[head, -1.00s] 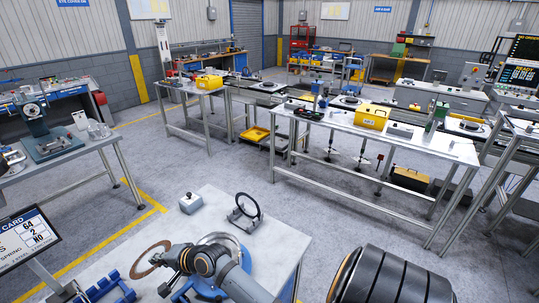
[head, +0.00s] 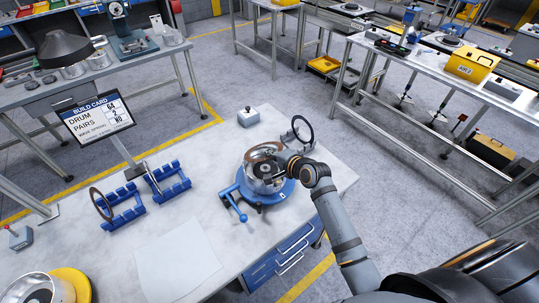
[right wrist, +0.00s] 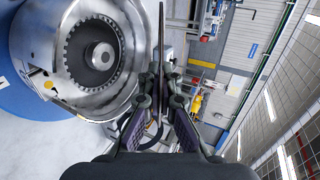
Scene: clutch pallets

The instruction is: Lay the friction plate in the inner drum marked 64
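The friction plate (head: 262,156), a thin brown ring, is held over a silver drum (head: 264,182) on a round blue base. In the right wrist view the plate (right wrist: 161,35) shows nearly edge-on between my fingers. My right gripper (head: 286,163) is shut on it at the drum's right side; it also shows in the right wrist view (right wrist: 163,82). There the drum (right wrist: 95,50) lies to the left, with a toothed inner drum (right wrist: 97,52) and central hub; the plate looks apart from it. I cannot read a 64 on the drum. My left gripper is out of view.
A build card (head: 98,118) shows 64. Blue racks (head: 125,208) stand left, one with a dark ring. Another ring stands in a grey holder (head: 299,137) behind the drum. A second drum (head: 38,292) sits front left on yellow. A blue handle (head: 235,208) sticks out frontward.

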